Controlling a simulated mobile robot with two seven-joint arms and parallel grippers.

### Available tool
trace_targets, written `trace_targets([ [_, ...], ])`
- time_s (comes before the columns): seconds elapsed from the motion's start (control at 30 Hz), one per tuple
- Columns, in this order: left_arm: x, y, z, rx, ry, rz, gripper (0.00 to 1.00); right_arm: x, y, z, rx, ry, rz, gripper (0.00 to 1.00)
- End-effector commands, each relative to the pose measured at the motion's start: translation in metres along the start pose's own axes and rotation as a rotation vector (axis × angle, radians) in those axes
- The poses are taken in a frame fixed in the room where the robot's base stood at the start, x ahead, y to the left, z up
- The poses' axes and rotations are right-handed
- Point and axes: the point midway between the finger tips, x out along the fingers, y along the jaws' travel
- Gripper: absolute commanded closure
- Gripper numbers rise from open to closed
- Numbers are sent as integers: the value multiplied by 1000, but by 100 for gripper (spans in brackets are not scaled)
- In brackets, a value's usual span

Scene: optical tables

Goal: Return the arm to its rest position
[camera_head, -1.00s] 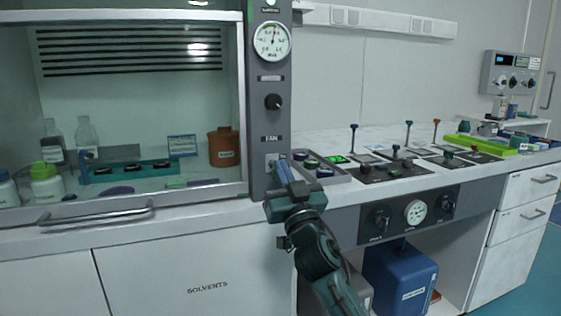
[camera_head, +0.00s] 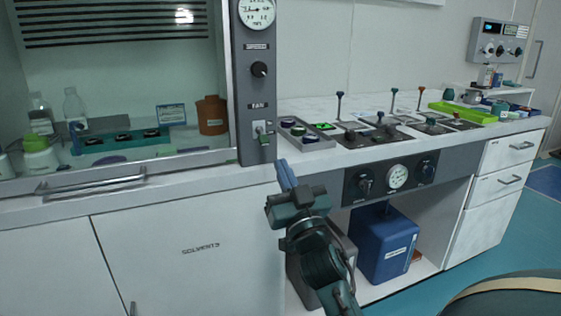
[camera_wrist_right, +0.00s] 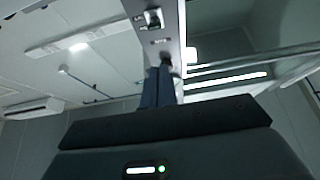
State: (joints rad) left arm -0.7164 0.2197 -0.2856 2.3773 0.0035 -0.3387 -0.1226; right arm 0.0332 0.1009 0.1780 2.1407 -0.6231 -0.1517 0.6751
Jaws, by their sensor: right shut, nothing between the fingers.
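My right gripper (camera_head: 287,174) is in front of the bench edge in the head view, just below and to the right of the fan switch (camera_head: 262,133) on the grey control post (camera_head: 252,90). Its blue fingers are together with nothing between them. In the right wrist view the closed fingers (camera_wrist_right: 158,88) point up toward the post (camera_wrist_right: 152,30), apart from it as far as I can tell. My right arm reaches up from the bottom of the head view. My left gripper does not show.
The fume hood (camera_head: 120,75) stands at the left, with a handle (camera_head: 92,184) on its sash. A button box (camera_head: 306,134) and lever panels (camera_head: 380,133) lie on the bench to the right. A blue container (camera_head: 384,245) stands below.

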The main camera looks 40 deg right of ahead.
Motion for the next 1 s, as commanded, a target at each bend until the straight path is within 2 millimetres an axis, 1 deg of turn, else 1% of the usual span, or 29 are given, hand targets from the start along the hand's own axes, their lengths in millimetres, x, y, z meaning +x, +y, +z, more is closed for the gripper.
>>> trace_targets([
  [0.53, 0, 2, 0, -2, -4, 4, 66, 0, -1, 0, 0, -4, -2, 100],
  [0.63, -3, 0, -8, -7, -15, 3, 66, 0, -6, 0, -2, -41, -16, 100],
  [0.7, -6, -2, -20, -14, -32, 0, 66, -3, -14, 2, -7, -99, -38, 100],
  [0.77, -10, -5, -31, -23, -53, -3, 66, -9, -24, 5, -13, -169, -67, 100],
  [0.87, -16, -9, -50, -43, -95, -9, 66, -30, -45, 14, -23, -318, -130, 100],
  [0.97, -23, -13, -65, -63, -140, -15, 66, -61, -66, 23, -32, -472, -201, 100],
  [1.0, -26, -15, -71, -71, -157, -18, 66, -76, -74, 24, -33, -534, -231, 100],
])
